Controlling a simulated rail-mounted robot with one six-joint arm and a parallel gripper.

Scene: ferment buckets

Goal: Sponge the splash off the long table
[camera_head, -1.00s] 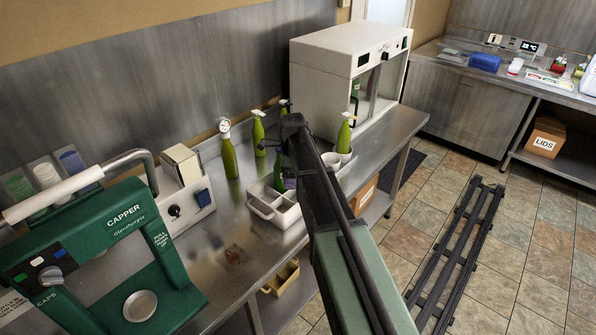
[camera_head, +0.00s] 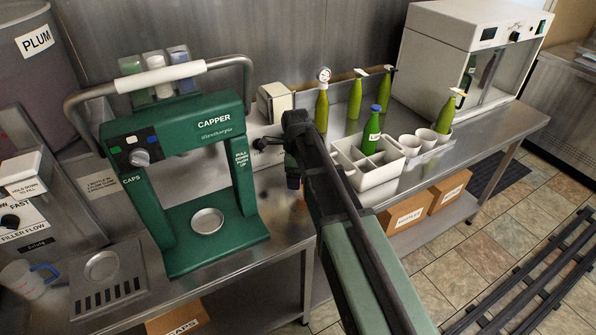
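The long steel table (camera_head: 262,262) runs from the capper at the left to the white cabinet at the right. A small brownish splash (camera_head: 299,204) shows on its top, just right of the capper and partly hidden behind my arm. My gripper (camera_head: 293,181) hangs below the dark end of my arm, above the table near the splash. It is small, dark and mostly covered by the arm, so its fingers and anything in them cannot be made out. I cannot pick out a sponge.
The green capper (camera_head: 208,190) stands close left of the splash. To the right are a white divided crate (camera_head: 356,170) with a blue-capped bottle, white cups (camera_head: 409,144), several green bottles and the white cabinet (camera_head: 470,50). Labelled boxes (camera_head: 408,210) sit on the shelf below.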

